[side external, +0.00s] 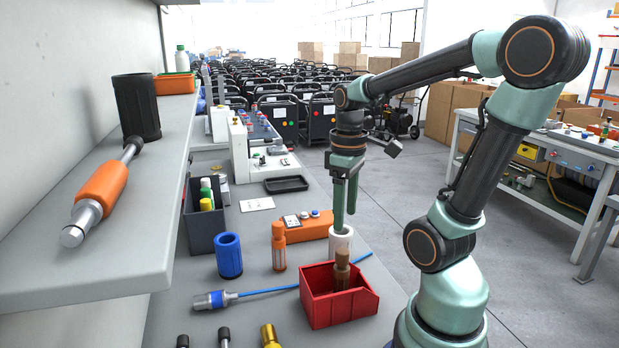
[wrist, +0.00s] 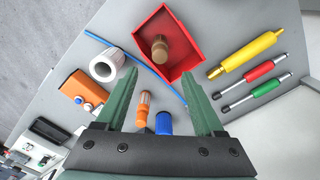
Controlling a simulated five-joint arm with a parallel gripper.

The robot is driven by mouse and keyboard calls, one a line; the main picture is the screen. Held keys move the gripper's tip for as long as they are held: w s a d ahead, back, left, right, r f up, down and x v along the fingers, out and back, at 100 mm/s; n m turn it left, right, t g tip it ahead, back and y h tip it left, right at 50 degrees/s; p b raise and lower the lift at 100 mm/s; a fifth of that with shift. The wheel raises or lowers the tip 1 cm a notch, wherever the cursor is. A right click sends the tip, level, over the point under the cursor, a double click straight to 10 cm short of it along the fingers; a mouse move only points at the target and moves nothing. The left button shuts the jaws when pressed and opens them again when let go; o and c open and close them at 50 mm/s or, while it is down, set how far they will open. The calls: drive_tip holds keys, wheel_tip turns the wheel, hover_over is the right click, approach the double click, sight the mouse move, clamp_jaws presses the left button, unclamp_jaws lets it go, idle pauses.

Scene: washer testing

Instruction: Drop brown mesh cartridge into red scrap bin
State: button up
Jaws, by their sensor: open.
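The brown mesh cartridge (side external: 342,268) stands inside the red scrap bin (side external: 331,309), with its top above the bin's walls. In the wrist view the brown cartridge (wrist: 160,47) shows end-on within the red bin (wrist: 191,47). My gripper (side external: 345,220) is above the bench, higher than the cartridge and apart from it. In the wrist view my gripper (wrist: 160,76) has its two green fingers spread, with nothing held between them. The cartridge's lower part is hidden by the bin's front wall in the side view.
A white hollow cylinder (side external: 340,242) stands behind the bin. An orange bottle (side external: 279,246) and blue cup (side external: 229,256) stand left of it. A blue cable (side external: 268,291) runs to the bin's side. Yellow, red and green handled tools (wrist: 245,56) lie beside the bin.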

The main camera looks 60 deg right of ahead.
wheel_tip(320, 180, up, 11)
drive_tip(key=shift+r, duration=0.15)
idle(0.4)
drive_tip(key=w+a+f+t, duration=0.2)
drive_tip(key=w+a+f, duration=0.1)
drive_tip(key=a, duration=0.3)
drive_tip(key=w+a+f+t, duration=0.3)
drive_tip(key=w+a+f, duration=0.1)
drive_tip(key=a, duration=0.3)
drive_tip(key=shift+a+f+t, duration=0.2)
drive_tip(key=shift+f+t, duration=0.1)
